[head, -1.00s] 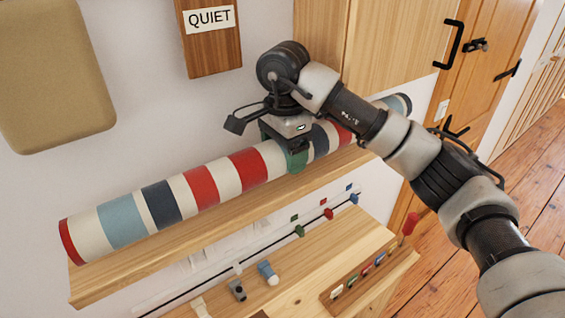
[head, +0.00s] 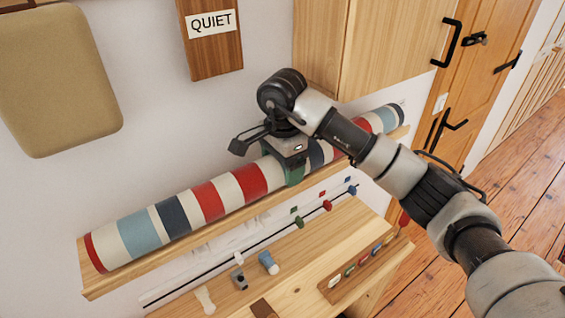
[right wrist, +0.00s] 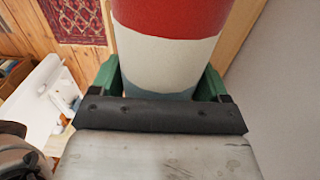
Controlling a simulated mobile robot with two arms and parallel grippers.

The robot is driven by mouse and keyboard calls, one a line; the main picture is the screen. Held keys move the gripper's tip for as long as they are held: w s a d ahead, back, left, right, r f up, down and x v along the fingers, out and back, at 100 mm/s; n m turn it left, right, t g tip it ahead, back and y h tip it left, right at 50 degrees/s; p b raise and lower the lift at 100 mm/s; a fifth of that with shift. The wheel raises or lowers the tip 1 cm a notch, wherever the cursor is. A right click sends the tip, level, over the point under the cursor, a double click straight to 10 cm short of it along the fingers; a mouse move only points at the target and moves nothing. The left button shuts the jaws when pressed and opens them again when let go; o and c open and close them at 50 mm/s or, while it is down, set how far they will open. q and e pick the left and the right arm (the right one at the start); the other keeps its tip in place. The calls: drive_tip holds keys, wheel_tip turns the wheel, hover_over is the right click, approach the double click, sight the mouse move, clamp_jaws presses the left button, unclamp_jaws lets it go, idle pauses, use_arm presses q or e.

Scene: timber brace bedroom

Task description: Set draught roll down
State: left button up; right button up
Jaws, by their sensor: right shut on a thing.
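The draught roll (head: 208,203) is a long tube with red, cream, light blue and navy bands. It lies lengthwise along the wooden wall shelf (head: 92,285), between the shelf's front edge and the wall. It appears to be at the shelf top, but I cannot tell whether it touches all along. My right gripper (head: 293,174) comes from above and is shut on the roll near its middle. In the right wrist view the roll (right wrist: 168,52) sits between the green fingers (right wrist: 160,85). My arm hides part of the roll's right half. My left gripper is not in view.
A wooden cabinet (head: 395,45) hangs above the shelf's right part. A QUIET sign (head: 212,35) and a tan cushion-like panel (head: 58,80) are on the wall. Below is a wooden worktop (head: 300,265) with small pegs and a strip of coloured pieces (head: 358,268).

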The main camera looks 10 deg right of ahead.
drive_tip(key=o, duration=1.7)
drive_tip(key=shift+o, duration=0.2)
drive_tip(key=shift+r, duration=0.1)
drive_tip(key=shift+r+b, duration=0.3)
drive_tip(key=shift+r, duration=0.05)
wheel_tip(320, 180, up, 11)
drive_tip(key=b, duration=0.3)
drive_tip(key=shift+r, duration=0.1)
